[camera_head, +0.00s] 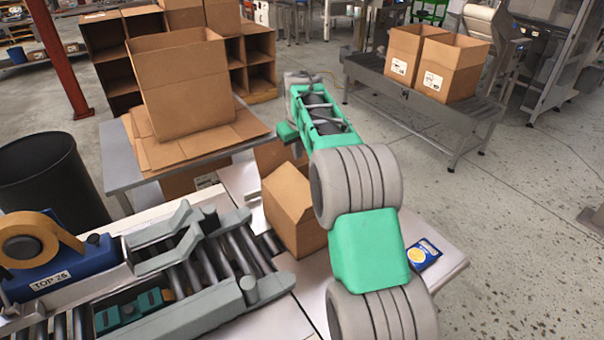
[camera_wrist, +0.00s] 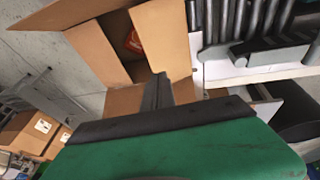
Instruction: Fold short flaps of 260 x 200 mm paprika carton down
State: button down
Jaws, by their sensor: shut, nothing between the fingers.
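The brown carton (camera_head: 290,208) stands beside the roller conveyor in the head view, partly hidden by my arm. In the wrist view I look into the open carton (camera_wrist: 112,73). A left flap (camera_wrist: 90,45) and a right flap (camera_wrist: 165,40) stand out at its sides, and a near flap (camera_wrist: 123,100) shows below the opening. An orange-red item (camera_wrist: 133,42) lies inside. My gripper (camera_wrist: 158,80) is shut and empty, with its tips over the near edge of the carton; whether they touch a flap I cannot tell. The head view does not show the fingers clearly.
A roller conveyor (camera_head: 215,262) with a tape dispenser (camera_head: 42,250) lies at left. A large open carton (camera_head: 185,90) stands on flat cardboard behind. Two cartons (camera_head: 405,55) stand on a far conveyor (camera_head: 400,88). A blue-yellow packet (camera_head: 424,254) lies at the right end of the table.

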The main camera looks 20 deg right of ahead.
jog(key=w+f, duration=0.1)
jog(key=w, duration=0.1)
jog(key=p, duration=0.4)
send_near(302, 181)
jog(key=x, duration=0.5)
jog(key=shift+w+a, duration=0.1)
jog(key=shift+w, duration=0.1)
jog(key=shift+f, duration=0.5)
jog(key=shift+w, duration=0.1)
